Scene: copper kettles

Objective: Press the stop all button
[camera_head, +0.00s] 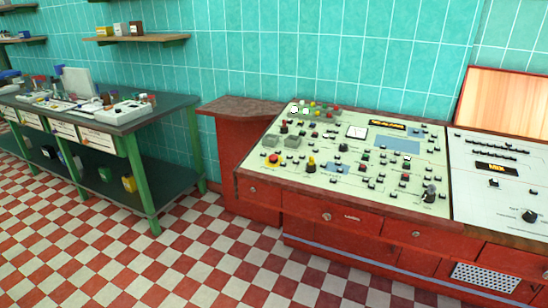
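A control console (318,183) with a pale sloped panel and a red base stands at the centre right. A red mushroom-shaped button (273,159) on a yellow surround sits at the panel's front left corner. Its label is too small to read, so I cannot tell if it is the stop all button. Several small buttons, knobs and coloured indicators cover the rest of the panel. A yellow knob (311,164) stands to the right of the red button. Neither of my grippers shows in the head view.
A second panel (490,190) adjoins on the right. A red side cabinet (232,150) stands left of the console. A green workbench (152,119) holding several items is at the left. The checkered floor (190,250) in front is clear.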

